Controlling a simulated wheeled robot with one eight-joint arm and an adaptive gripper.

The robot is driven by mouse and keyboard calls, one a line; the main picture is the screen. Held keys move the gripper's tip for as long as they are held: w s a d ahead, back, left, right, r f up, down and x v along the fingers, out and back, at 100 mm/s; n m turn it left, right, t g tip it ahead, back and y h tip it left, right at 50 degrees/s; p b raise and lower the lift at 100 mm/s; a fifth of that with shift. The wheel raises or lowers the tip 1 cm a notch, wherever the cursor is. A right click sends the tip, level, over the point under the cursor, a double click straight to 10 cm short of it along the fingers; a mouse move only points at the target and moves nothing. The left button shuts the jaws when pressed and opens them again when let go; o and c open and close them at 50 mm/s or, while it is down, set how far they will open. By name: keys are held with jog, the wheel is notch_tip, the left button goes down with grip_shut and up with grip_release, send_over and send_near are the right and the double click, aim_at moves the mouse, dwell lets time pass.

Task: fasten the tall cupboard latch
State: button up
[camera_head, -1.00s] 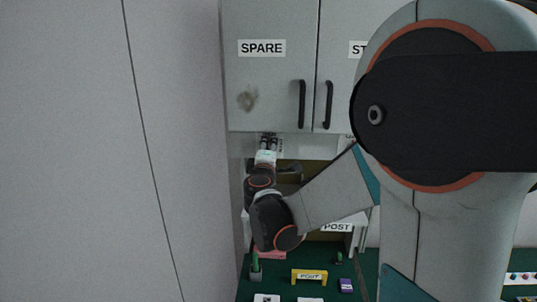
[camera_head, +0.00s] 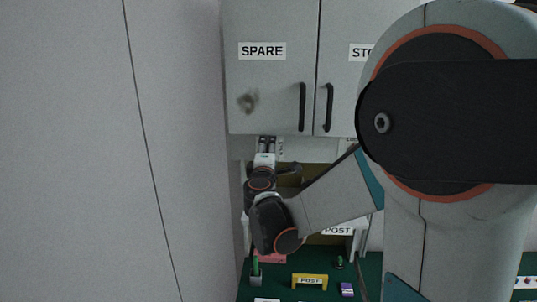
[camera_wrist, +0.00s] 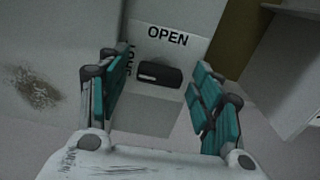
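The latch (camera_wrist: 160,74) is a dark, rounded bar on a pale plate (camera_wrist: 190,52) in the wrist view. It lies roughly level below the printed word OPEN; a sideways word, apparently SHUT, is at its left, partly hidden by a finger. My gripper (camera_wrist: 163,95) is open, its teal-padded fingers on either side of the latch in the picture, with gaps to both. Contact is not visible. In the head view my gripper (camera_head: 266,144) is just under the SPARE cupboard door (camera_head: 275,85); the latch cannot be made out there.
Two black door handles (camera_head: 302,107) (camera_head: 328,107) hang close to the right. A tall grey panel (camera_head: 175,150) stands at the left. My arm hides much of the right side.

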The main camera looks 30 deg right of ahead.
jog(key=v, duration=1.2)
jog(key=shift+s, duration=0.1)
jog(key=s+f+m+g+y+b, duration=0.1)
jog(key=s+f+m+g+b, duration=0.15)
jog(key=s+f+b, duration=0.4)
jog(key=s+f+m+g+y+b, duration=0.2)
jog(key=s+f+m+b, duration=0.15)
jog(key=f, duration=0.65)
jog(key=s+a+f+m+g+y+b, duration=0.3)
jog(key=s+a+f+m+y+b, duration=0.2)
jog(key=s+a+f+y+b, duration=0.2)
jog(key=s+a+f+b, duration=0.2)
jog(key=s+a+f, duration=0.2)
jog(key=a+f, duration=0.2)
jog(key=shift+f, duration=0.75)
